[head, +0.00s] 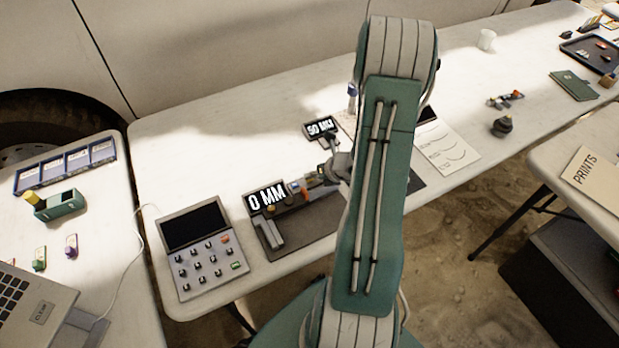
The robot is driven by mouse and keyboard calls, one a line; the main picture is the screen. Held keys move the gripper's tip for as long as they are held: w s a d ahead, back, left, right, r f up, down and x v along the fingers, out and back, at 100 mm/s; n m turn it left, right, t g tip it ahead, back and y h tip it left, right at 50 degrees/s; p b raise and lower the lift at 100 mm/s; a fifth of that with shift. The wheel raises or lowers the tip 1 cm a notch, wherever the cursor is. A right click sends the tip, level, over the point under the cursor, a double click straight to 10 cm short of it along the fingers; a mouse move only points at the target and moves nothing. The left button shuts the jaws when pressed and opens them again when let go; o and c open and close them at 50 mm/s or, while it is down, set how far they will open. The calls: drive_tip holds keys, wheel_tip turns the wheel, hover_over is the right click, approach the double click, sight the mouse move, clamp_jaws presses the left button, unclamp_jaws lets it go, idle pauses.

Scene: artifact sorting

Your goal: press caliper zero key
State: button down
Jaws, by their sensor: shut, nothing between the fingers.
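A caliper-like measuring device (292,203) lies on a dark mat (303,236) on the long white table. A sign reading "0 MM" (267,198) stands at its left end, and a sign reading "50 MM" (321,128) stands behind it. Small orange and yellow parts show along the device; I cannot tell which is the zero key. My gripper (333,172) is at the device's right part, shut and empty, mostly hidden behind my green arm. I cannot tell whether it touches the device.
A grey keypad unit with a dark screen (195,228) stands left of the mat. A printed sheet (447,148) lies to the right. A laptop (35,308) and a blue compartment tray (65,164) are on the left table. The table's front edge is close to the mat.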

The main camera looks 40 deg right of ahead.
sight(311, 180)
drive_tip(key=shift+r, duration=0.65)
drive_tip(key=shift+r, duration=2.5)
